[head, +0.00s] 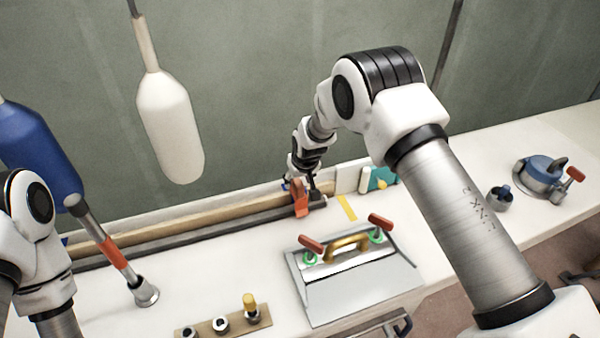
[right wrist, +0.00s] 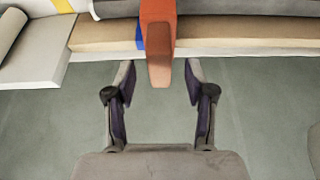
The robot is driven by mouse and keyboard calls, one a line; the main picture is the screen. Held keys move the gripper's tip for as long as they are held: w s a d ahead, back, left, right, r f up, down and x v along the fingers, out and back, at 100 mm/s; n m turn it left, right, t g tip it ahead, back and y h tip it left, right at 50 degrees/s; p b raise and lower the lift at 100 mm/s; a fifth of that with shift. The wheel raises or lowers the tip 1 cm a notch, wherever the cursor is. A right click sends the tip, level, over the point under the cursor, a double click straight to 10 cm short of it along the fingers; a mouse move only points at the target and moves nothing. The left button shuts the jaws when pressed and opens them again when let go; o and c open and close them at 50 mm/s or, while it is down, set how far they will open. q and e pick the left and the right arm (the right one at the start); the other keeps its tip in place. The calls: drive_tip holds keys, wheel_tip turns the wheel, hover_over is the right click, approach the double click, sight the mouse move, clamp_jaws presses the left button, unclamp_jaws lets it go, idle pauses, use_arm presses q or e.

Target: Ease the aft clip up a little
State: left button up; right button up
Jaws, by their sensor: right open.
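One orange clip (head: 299,198) with a blue part sits across the wooden strip (head: 225,210) and dark rail along the back of the bench. I cannot tell from the pictures whether it is the aft one. My right gripper (head: 303,183) is above and behind it. In the right wrist view the orange clip (right wrist: 160,50) lies between the two spread fingers of my right gripper (right wrist: 158,70), with gaps on both sides. The fingers do not appear to touch it. My left arm shows at the left edge, but its gripper is out of view.
A grey hatch panel (head: 362,290) with a brass handle and orange levers lies in front of the strip. A tool with an orange band (head: 115,252) stands at left. A white fender (head: 170,125) hangs behind. A block with fittings (head: 205,328) is near the front.

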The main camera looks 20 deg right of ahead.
drive_tip(key=shift+x, duration=1.1)
drive_tip(key=shift+w+f, duration=0.15)
drive_tip(key=shift+f, duration=0.3)
clamp_jaws()
drive_tip(key=shift+w+r+p, duration=0.15)
drive_tip(key=shift+r+p, duration=0.25)
drive_tip(key=shift+r, duration=0.05)
drive_tip(key=shift+r, duration=0.4)
unclamp_jaws()
drive_tip(key=shift+f, duration=0.1)
